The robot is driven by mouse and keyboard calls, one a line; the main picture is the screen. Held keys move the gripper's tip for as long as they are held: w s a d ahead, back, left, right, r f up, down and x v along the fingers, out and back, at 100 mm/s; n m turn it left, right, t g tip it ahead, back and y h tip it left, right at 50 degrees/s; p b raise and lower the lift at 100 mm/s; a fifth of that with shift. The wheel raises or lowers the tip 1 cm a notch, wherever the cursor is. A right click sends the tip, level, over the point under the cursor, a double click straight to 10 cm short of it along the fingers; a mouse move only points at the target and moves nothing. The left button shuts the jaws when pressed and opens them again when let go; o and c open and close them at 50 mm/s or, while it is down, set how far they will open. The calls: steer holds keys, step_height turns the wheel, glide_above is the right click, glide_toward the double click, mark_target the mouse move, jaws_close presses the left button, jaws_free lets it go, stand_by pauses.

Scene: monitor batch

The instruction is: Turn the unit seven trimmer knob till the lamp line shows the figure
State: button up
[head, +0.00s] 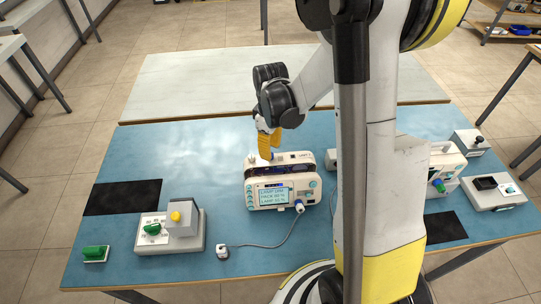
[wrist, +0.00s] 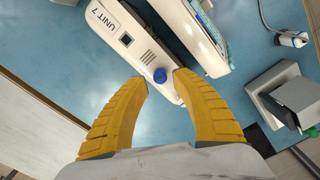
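The white unit (head: 282,170) stands on the blue table in the head view. The wrist view shows it from above, marked "UNIT 7" (wrist: 108,25), with a blue trimmer knob (wrist: 160,75) near a slotted vent. In the head view its lit screen (head: 270,195) carries several lines of small text, the lowest seeming to be the lamp line; its figure is too small to read surely. My gripper (wrist: 160,79) is open, with its yellow fingertips on either side of the knob and small gaps showing. In the head view my gripper (head: 266,148) is behind the unit, and the knob is hidden.
A cable (head: 275,244) runs from the unit to a small white plug piece (head: 222,251). A grey fixture with a yellow button (head: 176,216) stands at left beside a dark mat (head: 124,197). My arm hides part of the right side, where another unit (head: 445,160) stands.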

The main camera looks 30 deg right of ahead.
steer(key=n+b, duration=0.1)
steer(key=n, duration=0.3)
steer(key=shift+f, duration=0.2)
steer(key=shift+r+n, duration=0.15)
steer(key=shift+n, duration=0.85)
steer(key=shift+f+b, duration=1.2)
steer(key=shift+f, duration=0.05)
jaws_close()
steer(key=shift+o, duration=0.8)
jaws_free()
